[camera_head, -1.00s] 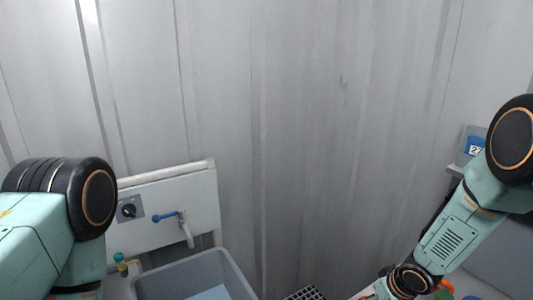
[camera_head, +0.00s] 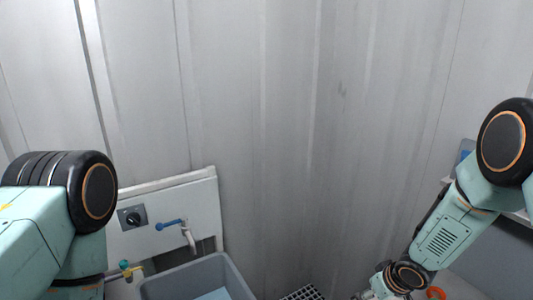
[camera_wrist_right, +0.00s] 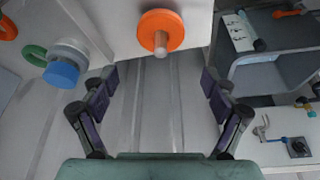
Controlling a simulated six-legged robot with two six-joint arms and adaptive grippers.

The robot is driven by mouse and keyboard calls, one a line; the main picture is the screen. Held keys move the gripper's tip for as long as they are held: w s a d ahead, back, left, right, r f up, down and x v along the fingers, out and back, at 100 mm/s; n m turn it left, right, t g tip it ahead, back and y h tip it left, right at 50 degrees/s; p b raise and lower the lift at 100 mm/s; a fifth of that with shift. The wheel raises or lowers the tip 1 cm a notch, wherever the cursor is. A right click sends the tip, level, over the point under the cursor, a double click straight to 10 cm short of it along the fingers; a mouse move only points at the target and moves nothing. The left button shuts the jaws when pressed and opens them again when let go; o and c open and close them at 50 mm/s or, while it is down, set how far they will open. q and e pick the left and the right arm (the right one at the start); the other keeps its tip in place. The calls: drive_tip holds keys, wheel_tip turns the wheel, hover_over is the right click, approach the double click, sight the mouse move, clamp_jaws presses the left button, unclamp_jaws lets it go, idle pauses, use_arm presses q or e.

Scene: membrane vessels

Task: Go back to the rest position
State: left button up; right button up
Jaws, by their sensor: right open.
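In the right wrist view my right gripper (camera_wrist_right: 160,88) is open, its two dark fingers wide apart with nothing between them. An orange ring with a pale peg (camera_wrist_right: 161,30) shows beyond the fingertips, apart from them. In the head view my right arm comes in from the right and reaches down to the bottom edge, where its gripper is cut off. My left arm shows at the left with its elbow bent. Its gripper is out of the picture.
A grey sink basin (camera_head: 157,291) stands below a wall panel with a blue-handled tap (camera_head: 170,223) and black knob (camera_head: 130,217). In the wrist view, a blue-capped item (camera_wrist_right: 62,73) and green ring (camera_wrist_right: 33,54) lie left. Ribbed wall (camera_head: 290,120) fills the background.

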wheel_tip(320, 180, up, 2)
drive_tip(key=shift+s+r+p, duration=0.1)
drive_tip(key=shift+r+p, duration=0.1)
drive_tip(key=shift+p, duration=0.8)
drive_tip(key=shift+r, duration=1)
